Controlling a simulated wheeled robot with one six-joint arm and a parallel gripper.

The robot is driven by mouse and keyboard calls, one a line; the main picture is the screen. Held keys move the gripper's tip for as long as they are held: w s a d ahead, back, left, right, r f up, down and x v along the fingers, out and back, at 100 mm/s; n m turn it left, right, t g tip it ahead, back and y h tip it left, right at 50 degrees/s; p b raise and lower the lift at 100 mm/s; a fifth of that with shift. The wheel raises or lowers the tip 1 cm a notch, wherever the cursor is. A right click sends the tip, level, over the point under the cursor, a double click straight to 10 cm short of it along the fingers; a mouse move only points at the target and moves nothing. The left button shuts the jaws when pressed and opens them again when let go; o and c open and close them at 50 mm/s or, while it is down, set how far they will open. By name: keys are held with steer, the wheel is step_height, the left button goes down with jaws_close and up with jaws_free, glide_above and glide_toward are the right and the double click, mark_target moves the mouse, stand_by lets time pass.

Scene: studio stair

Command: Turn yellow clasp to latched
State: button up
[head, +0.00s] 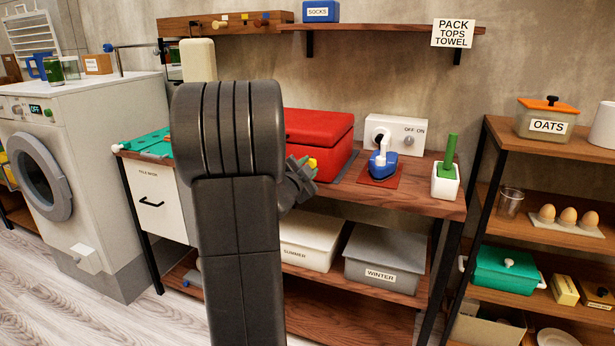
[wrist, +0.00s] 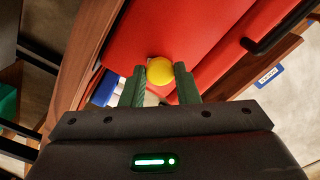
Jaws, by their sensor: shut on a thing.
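The yellow clasp (wrist: 160,71) is a round knob on the front of a red case. In the wrist view it sits between the two green fingers of my gripper (wrist: 160,86), which are shut on it. In the head view the clasp (head: 312,163) shows as a small yellow spot beside my gripper (head: 304,168). The red case (head: 318,130) stands on the wooden bench with its lid down. My arm hides the left part of the case. I cannot tell the clasp's turn position.
On the bench (head: 400,194), right of the case, are a blue iron (head: 383,165) on a red mat and a white pot (head: 446,182) with a green handle. A wall box (head: 396,132) marked OFF and ON is behind. A shelf rack (head: 480,210) stands at right.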

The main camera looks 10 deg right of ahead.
steer(key=m+b, duration=0.3)
steer(key=m, duration=0.1)
steer(key=shift+m, duration=0.4)
stand_by(0.4)
steer(key=o, duration=1)
steer(key=p+v, duration=0.2)
steer(key=v, duration=1.1)
steer(key=shift+s+a, duration=0.25)
steer(key=shift+s, duration=0.05)
